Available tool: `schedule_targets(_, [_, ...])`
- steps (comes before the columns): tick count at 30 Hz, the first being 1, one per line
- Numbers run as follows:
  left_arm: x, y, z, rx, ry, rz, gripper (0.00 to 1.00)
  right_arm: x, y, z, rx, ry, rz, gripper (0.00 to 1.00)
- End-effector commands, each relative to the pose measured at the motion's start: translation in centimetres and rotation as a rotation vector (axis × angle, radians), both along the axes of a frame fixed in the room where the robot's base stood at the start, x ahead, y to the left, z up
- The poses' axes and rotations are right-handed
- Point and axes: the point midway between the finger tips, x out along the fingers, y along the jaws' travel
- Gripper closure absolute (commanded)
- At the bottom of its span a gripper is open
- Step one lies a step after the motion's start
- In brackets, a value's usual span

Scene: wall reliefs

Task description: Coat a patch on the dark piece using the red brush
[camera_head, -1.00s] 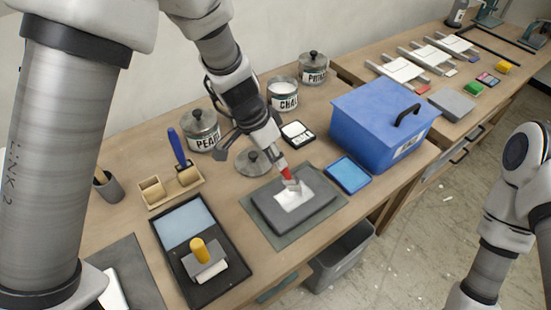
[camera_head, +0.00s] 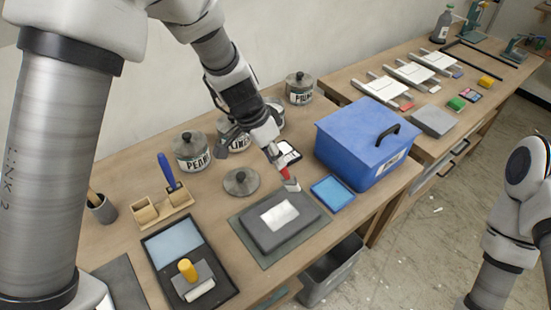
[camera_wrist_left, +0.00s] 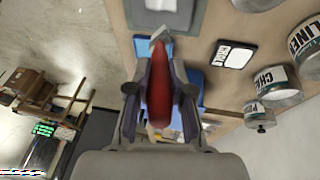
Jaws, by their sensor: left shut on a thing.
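The dark piece (camera_head: 261,232) is a dark grey slab lying flat on a grey-green mat (camera_head: 322,229) at the table's front. A white patch (camera_head: 281,215) shows on its top; the slab and patch also show at the top of the left wrist view (camera_wrist_left: 161,5). My left gripper (camera_head: 280,165) is shut on the red brush (camera_head: 286,173), bristles down. In the left wrist view, the red handle (camera_wrist_left: 160,100) sits between the fingers. The bristles are by the slab's far right corner, to the right of the patch; I cannot tell whether they touch anything. My right gripper is out of view.
A blue pad (camera_head: 332,193) and a large blue box (camera_head: 368,140) stand right of the slab. A roller tray (camera_head: 207,285) is at left.

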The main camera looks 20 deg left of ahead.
Motion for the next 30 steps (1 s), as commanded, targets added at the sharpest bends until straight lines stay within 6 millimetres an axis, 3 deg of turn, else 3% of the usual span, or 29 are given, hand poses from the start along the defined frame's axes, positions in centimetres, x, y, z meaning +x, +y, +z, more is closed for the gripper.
schedule_targets(3, [0.2, 0.2, 1.5, -0.002, 0.000, 0.004, 1.00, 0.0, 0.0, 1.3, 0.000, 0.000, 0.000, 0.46])
schedule_targets(9, [0.4, 0.4, 2.6, -0.001, 0.000, 0.007, 1.00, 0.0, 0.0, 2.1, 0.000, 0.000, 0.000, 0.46])
schedule_targets(30, [0.4, 0.4, 2.6, -0.001, 0.001, 0.007, 1.00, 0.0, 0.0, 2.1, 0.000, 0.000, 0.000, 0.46])
